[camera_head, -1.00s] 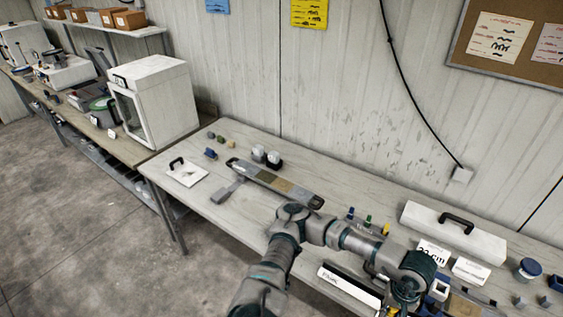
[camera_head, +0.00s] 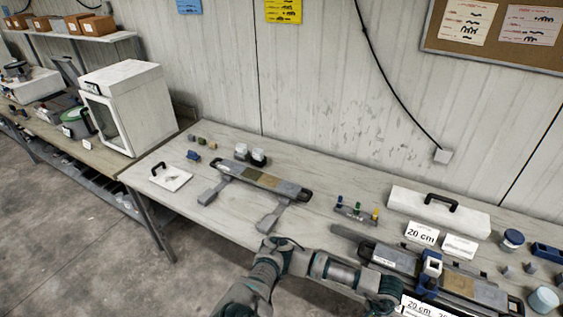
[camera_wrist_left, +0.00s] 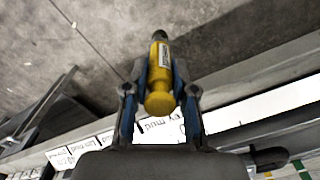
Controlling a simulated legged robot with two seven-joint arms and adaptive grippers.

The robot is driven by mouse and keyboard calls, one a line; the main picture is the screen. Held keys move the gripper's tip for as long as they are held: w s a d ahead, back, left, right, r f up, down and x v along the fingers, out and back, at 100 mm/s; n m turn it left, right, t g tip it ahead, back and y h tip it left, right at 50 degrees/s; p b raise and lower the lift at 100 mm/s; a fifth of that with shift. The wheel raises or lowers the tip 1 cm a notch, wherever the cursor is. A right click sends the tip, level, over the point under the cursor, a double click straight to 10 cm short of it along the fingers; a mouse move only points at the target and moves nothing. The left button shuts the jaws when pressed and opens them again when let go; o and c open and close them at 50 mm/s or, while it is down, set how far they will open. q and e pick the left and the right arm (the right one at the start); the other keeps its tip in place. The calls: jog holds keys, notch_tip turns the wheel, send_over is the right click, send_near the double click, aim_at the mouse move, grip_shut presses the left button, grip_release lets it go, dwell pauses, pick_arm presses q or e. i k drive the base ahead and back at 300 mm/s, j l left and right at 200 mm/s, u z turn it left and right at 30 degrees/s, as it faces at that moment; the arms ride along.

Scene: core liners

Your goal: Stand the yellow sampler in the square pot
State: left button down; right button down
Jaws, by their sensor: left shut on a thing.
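The yellow sampler (camera_wrist_left: 158,80) is a short yellow cylinder with a rounded end, a pale label and a dark tip. In the left wrist view, my left gripper (camera_wrist_left: 160,92) is shut on it, with a blue-lined finger on each side. Grey floor and a bench edge show behind it. My right gripper is not in view.
A small rack (camera_head: 356,213) holds blue, green and yellow-topped items. A long white box with a black handle (camera_head: 440,210) and a "20 cm" card (camera_head: 421,233) lie behind the core tray (camera_head: 482,283).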

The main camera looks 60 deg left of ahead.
aim_at(242, 156)
jog(key=k+j, duration=0.2)
jog(key=j, duration=0.3)
jog(key=k+j, duration=0.2)
jog(key=j, duration=0.25)
jog(key=k+j, duration=0.2)
jog(key=j, duration=0.3)
jog(key=k+j, duration=0.2)
jog(key=j, duration=0.25)
jog(key=k+j, duration=0.2)
jog(key=j, duration=0.3)
jog(key=k+j, duration=0.2)
jog(key=j, duration=0.3)
jog(key=k+j, duration=0.2)
jog(key=j, duration=0.25)
jog(key=k+j+u, duration=0.1)
jog(key=j, duration=0.4)
jog(key=k, duration=0.1)
